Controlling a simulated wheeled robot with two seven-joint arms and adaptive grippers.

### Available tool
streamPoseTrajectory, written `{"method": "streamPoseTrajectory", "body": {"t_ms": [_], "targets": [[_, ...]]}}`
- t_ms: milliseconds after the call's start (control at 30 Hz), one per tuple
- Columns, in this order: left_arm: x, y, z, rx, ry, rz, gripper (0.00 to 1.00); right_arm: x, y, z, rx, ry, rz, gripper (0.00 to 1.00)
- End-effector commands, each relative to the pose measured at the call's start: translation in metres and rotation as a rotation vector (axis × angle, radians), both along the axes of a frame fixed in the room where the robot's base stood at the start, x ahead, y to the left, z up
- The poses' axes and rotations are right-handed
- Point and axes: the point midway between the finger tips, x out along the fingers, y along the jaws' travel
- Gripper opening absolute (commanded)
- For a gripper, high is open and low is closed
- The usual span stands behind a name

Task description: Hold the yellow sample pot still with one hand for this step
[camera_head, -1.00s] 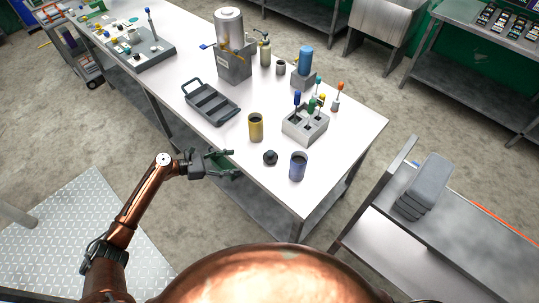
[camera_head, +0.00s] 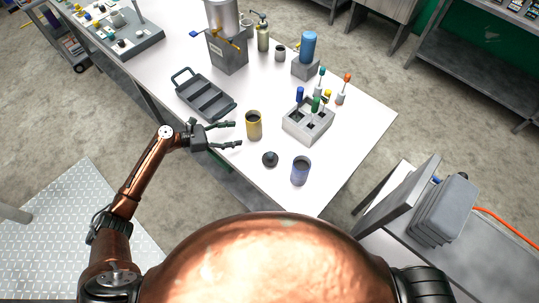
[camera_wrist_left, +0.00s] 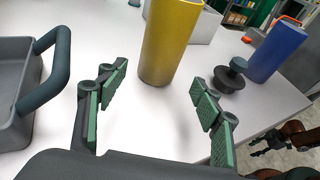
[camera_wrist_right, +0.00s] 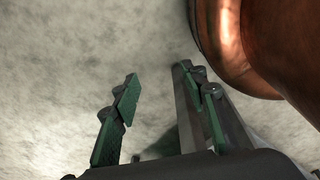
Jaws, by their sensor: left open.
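The yellow sample pot (camera_head: 254,127) stands upright and open-topped on the white table. My left gripper (camera_head: 237,133) is open just to the left of it, its fingers pointing at the pot. In the left wrist view the yellow pot (camera_wrist_left: 170,42) rises upright ahead, between the directions of the two spread fingers (camera_wrist_left: 158,80) and a little beyond their tips. No contact shows. My right gripper (camera_wrist_right: 159,75) has its fingers apart and empty, over the grey floor; it is not seen in the head view.
A black lid with a knob (camera_head: 270,159) and a blue pot (camera_head: 300,172) stand right of the yellow pot. A dark tray with a handle (camera_head: 205,94) lies behind my left gripper. A grey holder with coloured tools (camera_head: 308,124) is farther right. The table's front edge is close.

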Motion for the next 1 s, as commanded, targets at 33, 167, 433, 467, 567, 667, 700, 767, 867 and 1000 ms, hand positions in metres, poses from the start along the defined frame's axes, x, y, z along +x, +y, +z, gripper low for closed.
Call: {"method": "streamPoseTrajectory", "body": {"t_ms": [33, 167, 433, 467, 567, 667, 700, 767, 867, 1000], "targets": [[0.002, -0.007, -0.004, -0.001, 0.0, -0.002, 0.6, -0.011, 0.0, -0.005, 0.0, 0.013, -0.003, 0.4], [0.007, -0.024, -0.01, 0.0, 0.0, -0.002, 0.6, -0.029, -0.001, -0.013, -0.001, 0.037, -0.007, 0.4], [0.017, -0.058, -0.018, -0.001, 0.001, -0.002, 0.6, -0.018, -0.001, -0.016, -0.001, 0.024, -0.005, 0.4], [0.018, -0.061, -0.019, -0.001, 0.001, -0.003, 0.6, -0.016, -0.001, -0.016, 0.0, 0.02, -0.003, 0.4], [0.021, -0.069, -0.022, -0.001, 0.001, -0.002, 0.6, -0.008, 0.0, -0.016, 0.0, 0.01, -0.002, 0.4], [0.023, -0.074, -0.024, 0.0, 0.001, -0.002, 0.6, -0.005, 0.0, -0.015, 0.0, 0.006, -0.001, 0.4], [0.023, -0.076, -0.024, 0.0, 0.001, -0.002, 0.6, -0.005, 0.0, -0.016, 0.0, 0.007, -0.001, 0.4], [0.023, -0.077, -0.024, 0.0, 0.001, -0.002, 0.6, -0.006, 0.0, -0.016, 0.0, 0.007, -0.001, 0.4], [0.024, -0.078, -0.025, 0.0, 0.001, -0.002, 0.6, -0.008, 0.0, -0.016, 0.0, 0.01, -0.002, 0.4], [0.024, -0.077, -0.025, 0.0, 0.001, -0.002, 0.6, -0.013, 0.0, -0.016, 0.0, 0.016, -0.003, 0.4]]}}
